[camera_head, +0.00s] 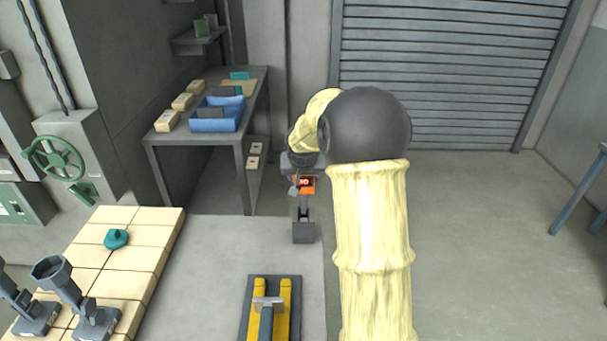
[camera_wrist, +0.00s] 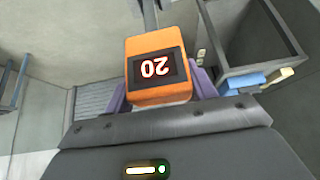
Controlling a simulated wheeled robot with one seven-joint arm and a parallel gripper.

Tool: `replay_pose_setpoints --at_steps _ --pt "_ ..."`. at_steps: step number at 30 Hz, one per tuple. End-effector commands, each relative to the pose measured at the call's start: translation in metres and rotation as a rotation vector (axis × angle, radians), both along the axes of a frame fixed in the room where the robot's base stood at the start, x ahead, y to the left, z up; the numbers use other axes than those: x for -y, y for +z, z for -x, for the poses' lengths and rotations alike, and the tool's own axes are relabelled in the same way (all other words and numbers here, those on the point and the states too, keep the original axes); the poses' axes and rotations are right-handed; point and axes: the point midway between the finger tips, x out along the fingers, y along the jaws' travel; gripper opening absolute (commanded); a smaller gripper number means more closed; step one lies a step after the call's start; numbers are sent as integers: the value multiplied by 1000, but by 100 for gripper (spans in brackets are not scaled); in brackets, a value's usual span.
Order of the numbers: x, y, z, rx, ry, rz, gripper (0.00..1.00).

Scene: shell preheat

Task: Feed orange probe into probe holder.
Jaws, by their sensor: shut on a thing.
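The orange probe (camera_wrist: 145,48) has a boxy orange head with a dark display reading 20, upside down in the wrist view. My gripper (camera_wrist: 160,92) is shut on this head, with a purplish finger at each side. In the head view the orange head (camera_head: 308,186) shows small beneath my wrist. A dark grey shaft with a block (camera_head: 303,232) shows below it; I cannot tell whether the block belongs to the probe. A grey stand with a tilted open cup (camera_head: 52,270), possibly the probe holder, is at the lower left, well apart from my gripper.
The tiled bench (camera_head: 140,245) holds a teal knob-like piece (camera_head: 116,238) and another grey stand (camera_head: 35,318). A grey table (camera_head: 205,139) behind carries a blue bin (camera_head: 215,124) and small boxes. Yellow-barred equipment (camera_head: 285,310) is at bottom centre.

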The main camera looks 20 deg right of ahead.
Motion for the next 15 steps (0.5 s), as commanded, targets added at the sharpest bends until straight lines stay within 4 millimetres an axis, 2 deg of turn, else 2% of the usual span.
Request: replay_pose_setpoints --at_steps 15 --pt "-1 -27 0 0 1 0 30"
